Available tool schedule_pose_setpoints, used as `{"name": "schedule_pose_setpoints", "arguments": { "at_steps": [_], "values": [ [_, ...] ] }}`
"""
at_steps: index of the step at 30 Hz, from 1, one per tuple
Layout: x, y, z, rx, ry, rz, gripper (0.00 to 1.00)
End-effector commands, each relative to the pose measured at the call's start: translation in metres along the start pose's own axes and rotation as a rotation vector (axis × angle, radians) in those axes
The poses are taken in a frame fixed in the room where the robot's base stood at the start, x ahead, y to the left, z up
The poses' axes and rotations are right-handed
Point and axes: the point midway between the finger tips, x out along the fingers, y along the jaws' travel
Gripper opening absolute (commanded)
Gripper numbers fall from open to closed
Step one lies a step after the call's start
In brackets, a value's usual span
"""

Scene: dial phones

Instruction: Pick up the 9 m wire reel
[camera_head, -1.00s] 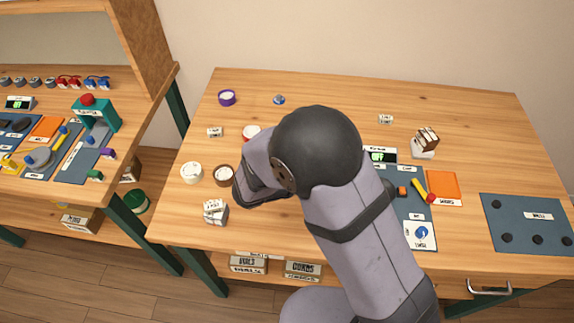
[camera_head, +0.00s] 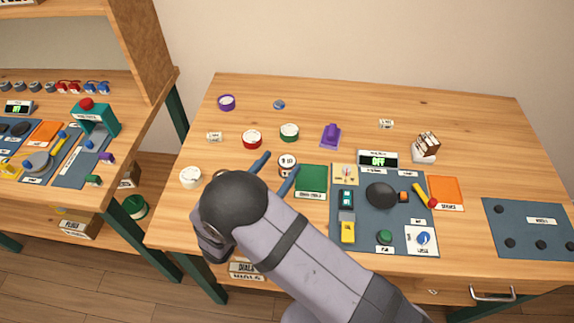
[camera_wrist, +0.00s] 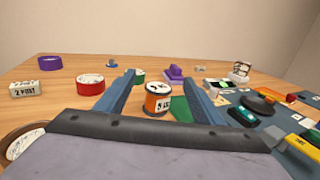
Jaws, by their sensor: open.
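Several wire reels stand on the table; I cannot tell for sure which is the 9 m one. An orange reel (camera_wrist: 157,104) with a white label stands between and just beyond my open fingers; its label seems to start with 5, but is hard to read. Its pale top (camera_head: 287,160) shows in the head view. My gripper (camera_head: 274,170) is open and empty, low over the table, fingers toward that reel. A red reel (camera_head: 252,139), green reel (camera_head: 289,132), purple reel (camera_head: 226,102) and cream reel (camera_head: 190,177) stand around. A brown reel (camera_wrist: 22,142) is partly hidden by my gripper.
A green mat (camera_head: 312,180) and a blue-grey tool board (camera_head: 365,220) lie right of the gripper. A purple holder (camera_head: 331,136) stands behind. A small label block (camera_head: 214,137) is at left.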

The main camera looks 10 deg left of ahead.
Motion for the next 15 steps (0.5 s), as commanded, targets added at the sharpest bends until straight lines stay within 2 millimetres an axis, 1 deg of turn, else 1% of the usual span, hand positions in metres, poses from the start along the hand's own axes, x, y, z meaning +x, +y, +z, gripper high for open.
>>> {"name": "schedule_pose_setpoints", "arguments": {
  "at_steps": [3,6,15],
  "values": [
    [0.000,0.000,-0.011,-0.001,0.000,0.000,0.62],
    [0.000,0.000,-0.017,0.000,0.000,-0.001,0.62],
    [0.000,0.000,-0.022,0.000,0.001,-0.001,0.62]
  ]
}}
